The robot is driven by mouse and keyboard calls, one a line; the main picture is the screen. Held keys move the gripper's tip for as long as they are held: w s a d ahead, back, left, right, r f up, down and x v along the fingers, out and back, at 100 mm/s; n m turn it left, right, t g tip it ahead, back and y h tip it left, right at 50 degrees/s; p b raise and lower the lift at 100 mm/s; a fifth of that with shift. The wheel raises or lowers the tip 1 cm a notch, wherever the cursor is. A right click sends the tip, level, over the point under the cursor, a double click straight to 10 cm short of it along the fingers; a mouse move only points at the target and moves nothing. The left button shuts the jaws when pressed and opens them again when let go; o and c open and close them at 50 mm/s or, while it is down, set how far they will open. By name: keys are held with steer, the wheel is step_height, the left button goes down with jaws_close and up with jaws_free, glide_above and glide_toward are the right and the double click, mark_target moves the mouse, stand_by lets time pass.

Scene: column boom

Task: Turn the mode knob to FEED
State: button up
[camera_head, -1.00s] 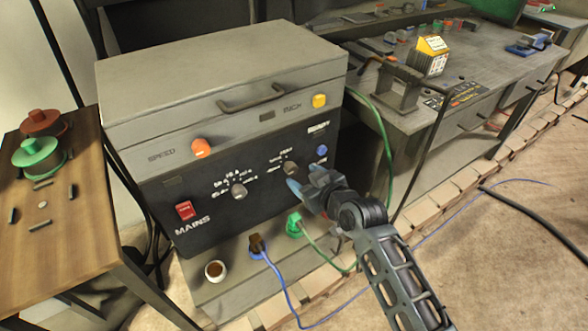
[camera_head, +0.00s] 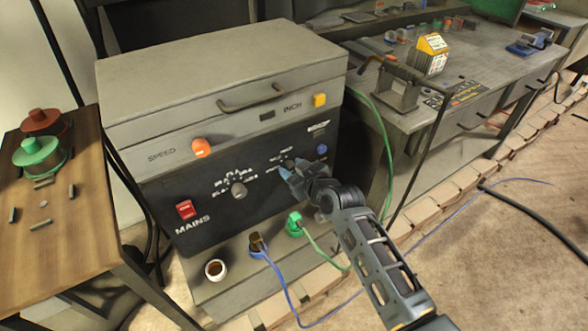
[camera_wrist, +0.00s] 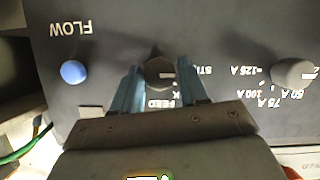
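The mode knob (camera_wrist: 160,73) is a dark round knob on the black front panel (camera_wrist: 225,40). In the wrist view it sits between the two blue fingertips of my gripper (camera_wrist: 161,75), with a small gap visible on each side. A pale mark on the knob points right in that view, toward lettering that starts "STI". The FEED label (camera_wrist: 158,104) shows below the knob in the wrist view, between the fingers. In the head view my gripper (camera_head: 284,170) is at the panel and partly covers the area around the knob (camera_head: 288,162).
A grey amperage knob (camera_head: 238,189), a blue FLOW button (camera_head: 321,150), an orange SPEED knob (camera_head: 201,148) and a red MAINS switch (camera_head: 185,210) are on the machine. Green (camera_head: 295,224) and blue plugs with cables are below my arm.

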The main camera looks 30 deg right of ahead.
steer(key=c, duration=0.7)
steer(key=shift+b, duration=0.3)
steer(key=m+y+b, duration=0.2)
steer(key=b, duration=0.1)
steer(key=shift+d+f, duration=0.1)
steer(key=shift+f, duration=0.15)
steer(key=shift+d+f+m+t+y+b, duration=0.1)
steer(key=shift+m+t+y+b, duration=0.6)
steer(key=shift+m+b, duration=1.15)
steer(key=shift+d+m+t+y+b, duration=0.1)
steer(key=shift+m+t+y+b, duration=0.15)
steer(key=shift+m+y+b, duration=1.25)
steer(key=shift+d+f+m+t+y+b, duration=0.1)
steer(key=shift+m+t+y+b, duration=0.4)
steer(key=shift+m+b, duration=1.75)
